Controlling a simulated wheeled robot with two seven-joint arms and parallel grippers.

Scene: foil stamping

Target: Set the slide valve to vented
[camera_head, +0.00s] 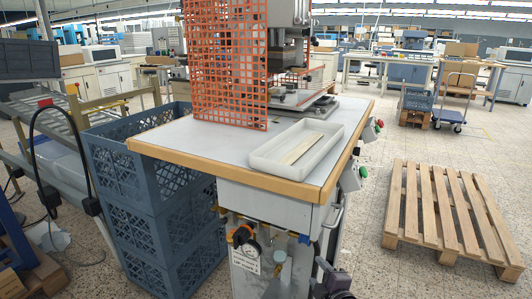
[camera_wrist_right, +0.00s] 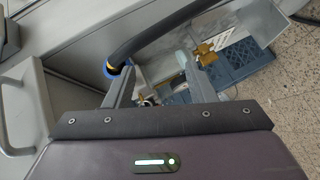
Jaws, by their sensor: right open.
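Below the bench top, an air unit has a round gauge (camera_head: 249,249) and an orange part (camera_head: 240,235) beside it. A blue fitting (camera_head: 303,239) sits to its right under the bench edge. In the right wrist view a blue ring (camera_wrist_right: 114,67) shows at the end of a black hose (camera_wrist_right: 165,32), with brass-coloured fittings (camera_wrist_right: 204,49) further off. I cannot tell which part is the slide valve, or its setting. My right gripper (camera_wrist_right: 155,60) is open, its fingers apart with nothing clearly gripped; its dark body (camera_head: 333,281) shows low in the head view. My left gripper is out of view.
The bench top (camera_head: 185,138) carries a white tray (camera_head: 262,163), an orange mesh guard (camera_head: 225,70) and a press. Blue crates (camera_head: 135,205) stand at its left. A bench handle (camera_head: 337,213) is near my right gripper. A pallet (camera_head: 445,205) lies right.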

